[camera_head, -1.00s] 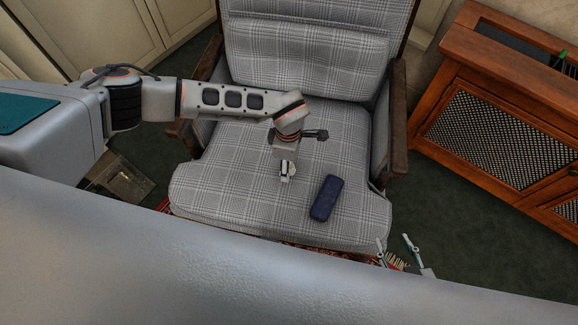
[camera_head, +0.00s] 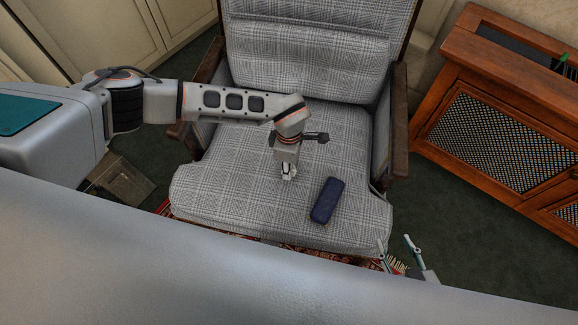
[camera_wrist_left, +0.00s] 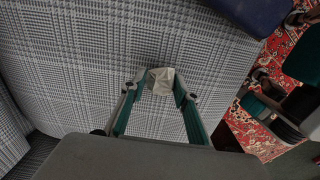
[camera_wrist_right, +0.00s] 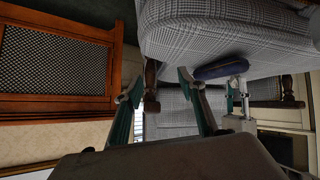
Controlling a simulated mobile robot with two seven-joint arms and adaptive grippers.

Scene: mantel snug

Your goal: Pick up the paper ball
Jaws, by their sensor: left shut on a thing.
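The paper ball (camera_wrist_left: 161,81) is a small crumpled off-white lump between the fingertips of my left gripper (camera_wrist_left: 160,92) in the left wrist view. The left gripper is shut on it, over the checked chair seat (camera_wrist_left: 90,60). In the head view, the left gripper (camera_head: 288,172) points down over the middle of the seat, and the ball is mostly hidden by the fingers. I cannot tell whether the ball still touches the seat. My right gripper (camera_head: 398,250) is open and empty in front of the chair's right front corner; its spread fingers also show in the right wrist view (camera_wrist_right: 163,85).
A dark blue case (camera_head: 327,200) lies on the seat just right of the left gripper. The armchair has wooden arms (camera_head: 399,120) on both sides. A wooden cabinet (camera_head: 490,130) with mesh panels stands at the right. A box (camera_head: 122,182) sits on the floor at the left.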

